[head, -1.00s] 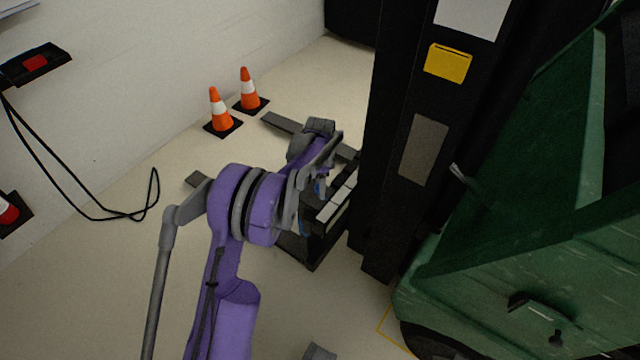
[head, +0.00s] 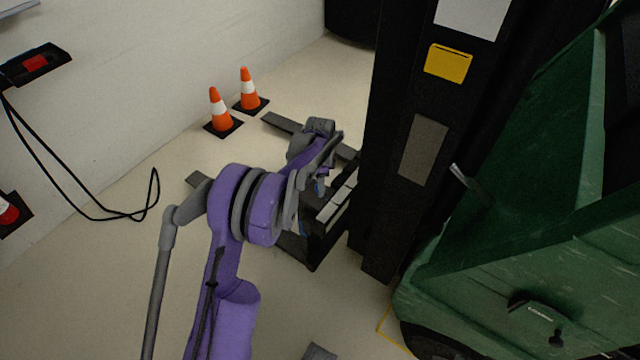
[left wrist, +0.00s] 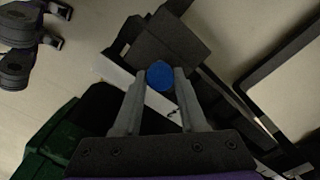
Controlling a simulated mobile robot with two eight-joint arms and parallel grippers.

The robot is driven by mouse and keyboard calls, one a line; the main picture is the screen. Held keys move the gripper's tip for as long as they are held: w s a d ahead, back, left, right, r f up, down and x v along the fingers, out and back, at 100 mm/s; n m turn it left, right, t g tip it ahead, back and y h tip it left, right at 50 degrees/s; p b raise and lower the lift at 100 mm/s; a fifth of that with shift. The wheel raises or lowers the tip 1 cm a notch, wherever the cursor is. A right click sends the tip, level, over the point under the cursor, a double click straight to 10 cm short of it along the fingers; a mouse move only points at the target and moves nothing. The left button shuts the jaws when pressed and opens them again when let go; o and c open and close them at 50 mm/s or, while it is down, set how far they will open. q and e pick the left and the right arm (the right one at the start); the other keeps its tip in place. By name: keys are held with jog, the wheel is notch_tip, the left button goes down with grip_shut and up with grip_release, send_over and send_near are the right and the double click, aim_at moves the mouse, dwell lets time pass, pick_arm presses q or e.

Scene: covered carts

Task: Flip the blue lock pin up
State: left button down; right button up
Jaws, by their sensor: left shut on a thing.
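The blue lock pin (left wrist: 160,75) shows as a round blue head in the left wrist view. It sits between the two fingertips of my left gripper (left wrist: 158,84), which is shut on it. In the head view a small blue patch of the pin (head: 320,187) shows beside the dark metal bracket (head: 325,225) at the foot of the black column. My left arm hides much of the gripper there. Whether the pin is up or down cannot be told. My right gripper is not in view.
The tall black column (head: 395,150) stands just right of my left gripper. A green cart (head: 520,270) is at the right. Two orange cones (head: 219,110) stand by the wall. A black cable (head: 60,185) hangs at the left. The floor between is mostly clear.

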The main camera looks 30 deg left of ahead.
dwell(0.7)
pick_arm(q)
notch_tip(320, 180, up, 4)
jog(key=shift+f+p, duration=0.25)
jog(key=shift+p, duration=0.6)
jog(key=shift+c, duration=2.3)
grip_release()
notch_tip(320, 180, up, 11)
jog(key=p, duration=0.1)
jog(key=shift+f, duration=0.15)
